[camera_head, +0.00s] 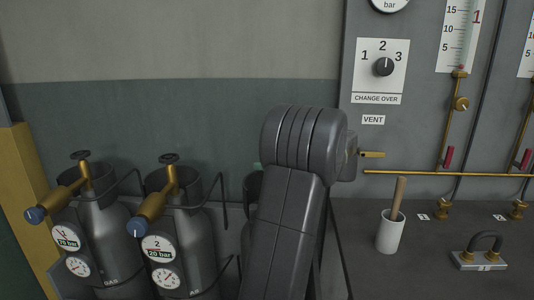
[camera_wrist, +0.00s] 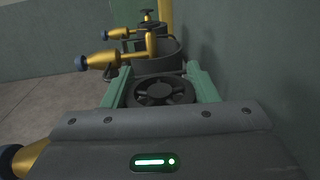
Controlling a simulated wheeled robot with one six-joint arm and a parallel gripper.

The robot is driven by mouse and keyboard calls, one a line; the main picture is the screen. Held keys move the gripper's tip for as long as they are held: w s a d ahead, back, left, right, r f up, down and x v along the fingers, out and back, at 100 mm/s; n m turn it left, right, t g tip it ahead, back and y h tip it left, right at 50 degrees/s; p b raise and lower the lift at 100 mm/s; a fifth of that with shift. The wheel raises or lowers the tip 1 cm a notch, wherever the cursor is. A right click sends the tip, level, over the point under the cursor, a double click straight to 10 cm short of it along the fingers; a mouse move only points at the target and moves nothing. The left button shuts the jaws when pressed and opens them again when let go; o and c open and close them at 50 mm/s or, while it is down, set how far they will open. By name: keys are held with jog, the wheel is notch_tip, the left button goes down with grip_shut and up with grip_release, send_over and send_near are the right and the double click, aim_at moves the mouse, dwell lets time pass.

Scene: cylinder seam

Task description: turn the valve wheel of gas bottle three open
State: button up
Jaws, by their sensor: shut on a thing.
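In the wrist view my gripper (camera_wrist: 160,78) has its two green fingers on either side of a black spoked valve wheel (camera_wrist: 166,93), shut on its rim. The wheel's bottle is mostly hidden under my gripper; a brass part (camera_wrist: 22,160) shows at the lower left. In the head view my arm covers most of gas bottle three; only part of its dark collar (camera_head: 250,188) shows, with a bit of green finger above it. Bottle two (camera_head: 197,240), marked 2 and 20 bar, stands to its left.
Another bottle (camera_head: 105,235) with a black wheel and brass valve stands at the far left, near a yellow post (camera_head: 22,190). Right of my arm are a white cup (camera_head: 390,235) with a wooden handle, a change-over panel (camera_head: 381,70) and a brass pipe (camera_head: 430,173).

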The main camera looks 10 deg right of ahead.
jog(key=shift+s+r+n+g+y+p, duration=0.15)
jog(key=shift+n+g+y+p, duration=0.5)
jog(key=shift+p, duration=2.4)
jog(key=n+g+p, duration=0.1)
jog(key=g+p, duration=0.2)
jog(key=p, duration=0.9)
jog(key=shift+a+r+n, duration=0.1)
jog(key=shift+r+n, duration=0.05)
jog(key=shift+n, duration=0.2)
jog(key=g+p, duration=0.1)
jog(key=p, duration=0.5)
jog(key=shift+s, duration=0.1)
jog(key=shift+f+n+g+p, duration=0.25)
jog(key=shift+f+n+p, duration=0.15)
jog(key=shift+p, duration=0.6)
jog(key=o, duration=1)
jog(key=shift+r, duration=0.1)
